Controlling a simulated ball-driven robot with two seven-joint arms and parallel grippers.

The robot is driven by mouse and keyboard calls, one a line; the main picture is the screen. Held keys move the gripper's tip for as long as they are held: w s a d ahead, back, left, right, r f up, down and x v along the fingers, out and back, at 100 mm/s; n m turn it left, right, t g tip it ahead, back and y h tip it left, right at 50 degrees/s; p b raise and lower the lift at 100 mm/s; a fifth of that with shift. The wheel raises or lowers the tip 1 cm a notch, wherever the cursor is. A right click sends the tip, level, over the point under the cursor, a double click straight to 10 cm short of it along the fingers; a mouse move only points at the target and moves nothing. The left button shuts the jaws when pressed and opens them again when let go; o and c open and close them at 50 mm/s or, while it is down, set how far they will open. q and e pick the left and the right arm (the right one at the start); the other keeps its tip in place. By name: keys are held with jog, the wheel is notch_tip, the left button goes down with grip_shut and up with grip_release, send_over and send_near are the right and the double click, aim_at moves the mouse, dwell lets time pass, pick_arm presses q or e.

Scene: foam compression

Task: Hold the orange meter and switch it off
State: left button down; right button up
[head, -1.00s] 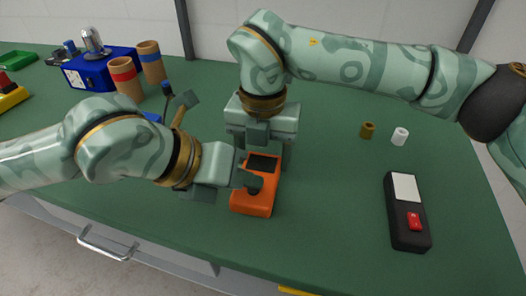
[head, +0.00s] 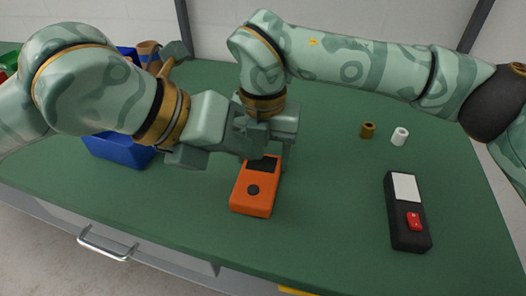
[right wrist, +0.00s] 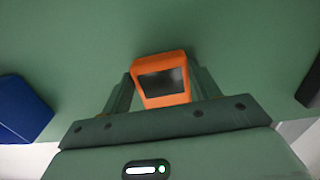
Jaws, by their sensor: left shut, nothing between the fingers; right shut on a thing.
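The screen looks dark. My right gripper (head: 272,158) comes from above and is shut on the meter's far end. In the right wrist view the meter (right wrist: 161,79) sits between the two fingers (right wrist: 158,96). My left gripper (head: 250,145) is shut and empty, raised above the meter's far end, in front of the right gripper. Its fingertips are partly hard to make out.
A black device with a red switch (head: 413,221) lies to the right. A brown ring (head: 367,130) and a white ring (head: 400,136) stand behind it. A blue bin (head: 118,150) is at the left, partly behind my left arm. The table in front is clear.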

jog(key=o, duration=1.2)
